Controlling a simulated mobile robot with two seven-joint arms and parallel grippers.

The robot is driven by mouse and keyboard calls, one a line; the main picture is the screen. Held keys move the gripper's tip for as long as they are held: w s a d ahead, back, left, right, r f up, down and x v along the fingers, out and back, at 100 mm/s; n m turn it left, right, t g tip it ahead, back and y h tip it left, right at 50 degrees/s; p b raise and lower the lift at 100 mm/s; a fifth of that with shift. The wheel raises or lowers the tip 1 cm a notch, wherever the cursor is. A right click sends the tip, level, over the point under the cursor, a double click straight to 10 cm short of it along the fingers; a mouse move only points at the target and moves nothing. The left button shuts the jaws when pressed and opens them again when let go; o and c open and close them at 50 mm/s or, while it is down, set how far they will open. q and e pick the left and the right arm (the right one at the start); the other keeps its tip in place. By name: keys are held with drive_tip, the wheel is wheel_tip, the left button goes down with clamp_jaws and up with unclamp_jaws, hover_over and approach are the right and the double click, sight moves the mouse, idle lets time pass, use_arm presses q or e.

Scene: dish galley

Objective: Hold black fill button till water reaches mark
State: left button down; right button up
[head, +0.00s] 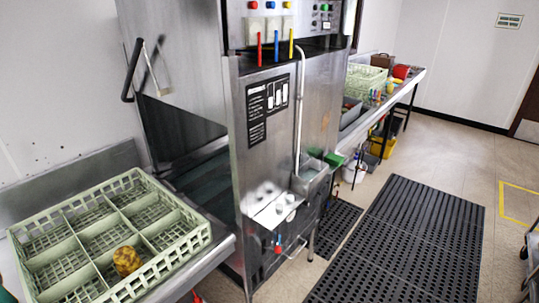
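A steel dish machine (285,150) stands in the middle of the head view. Its upper control panel (322,40) carries a small group of dark and coloured buttons (320,15) at the top right. They are too small to tell which is the black fill button. A black label (268,104) with white markings is on the front. I see no clear water level or fill mark. Neither of my grippers is in view.
A pale green dish rack (195,238) with a yellow-brown item (126,260) in it sits on the left counter. Black floor mats (410,235) lie before the machine. A right-hand counter (388,104) holds racks. Part of a cart (531,262) shows at the right edge.

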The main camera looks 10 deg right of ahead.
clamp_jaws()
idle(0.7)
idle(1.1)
